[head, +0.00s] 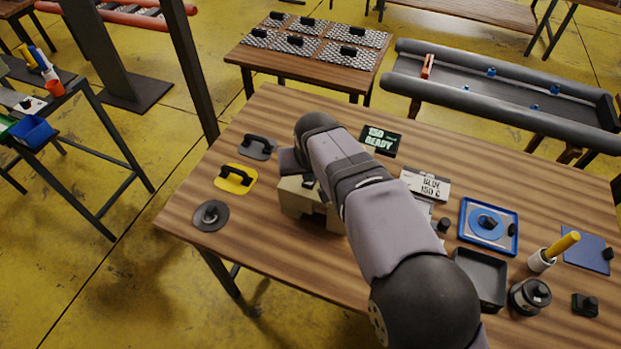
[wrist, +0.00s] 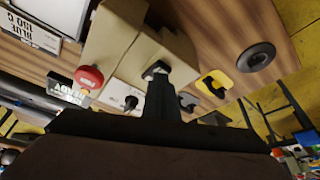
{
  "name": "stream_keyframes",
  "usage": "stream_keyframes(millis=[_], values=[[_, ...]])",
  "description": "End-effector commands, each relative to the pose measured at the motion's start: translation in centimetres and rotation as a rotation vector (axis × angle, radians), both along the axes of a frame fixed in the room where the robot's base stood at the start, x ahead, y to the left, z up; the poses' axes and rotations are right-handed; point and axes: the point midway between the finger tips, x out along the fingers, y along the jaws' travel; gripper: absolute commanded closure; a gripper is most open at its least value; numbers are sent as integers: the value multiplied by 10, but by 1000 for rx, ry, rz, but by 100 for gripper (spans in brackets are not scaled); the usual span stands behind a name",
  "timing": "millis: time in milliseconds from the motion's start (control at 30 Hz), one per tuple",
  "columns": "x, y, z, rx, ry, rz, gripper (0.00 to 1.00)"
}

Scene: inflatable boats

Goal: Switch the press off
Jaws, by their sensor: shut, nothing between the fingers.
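The beige press (head: 294,198) stands on the wooden table, partly hidden by my arm in the head view. In the wrist view its body (wrist: 112,38) carries a red round button (wrist: 88,78), a black switch-like part (wrist: 156,69) and a black knob (wrist: 130,102). My gripper (wrist: 159,82) is shut and empty, its tips right at the black switch-like part. I cannot tell whether they touch. In the head view my gripper is mostly hidden behind the arm. A dark display (head: 380,140) reads "150 READY"; it shows upside down in the wrist view (wrist: 68,88).
A card (head: 426,184) reads "BLUE 150 C". Grey (head: 257,147) and yellow (head: 236,178) handled pads and a round dark disc (head: 210,215) lie left of the press. A blue tray (head: 467,236), black tray (head: 482,292) and dark pot (head: 529,296) stand right.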

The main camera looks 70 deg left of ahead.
Motion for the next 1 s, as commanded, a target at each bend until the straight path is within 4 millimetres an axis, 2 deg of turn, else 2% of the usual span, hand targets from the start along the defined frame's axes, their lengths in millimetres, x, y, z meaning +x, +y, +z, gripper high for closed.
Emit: stream_keyframes(millis=[467, 1000], values=[[0, 0, -5, 0, 0, 0, 100], [0, 0, 31, 1, 0, 0, 100]])
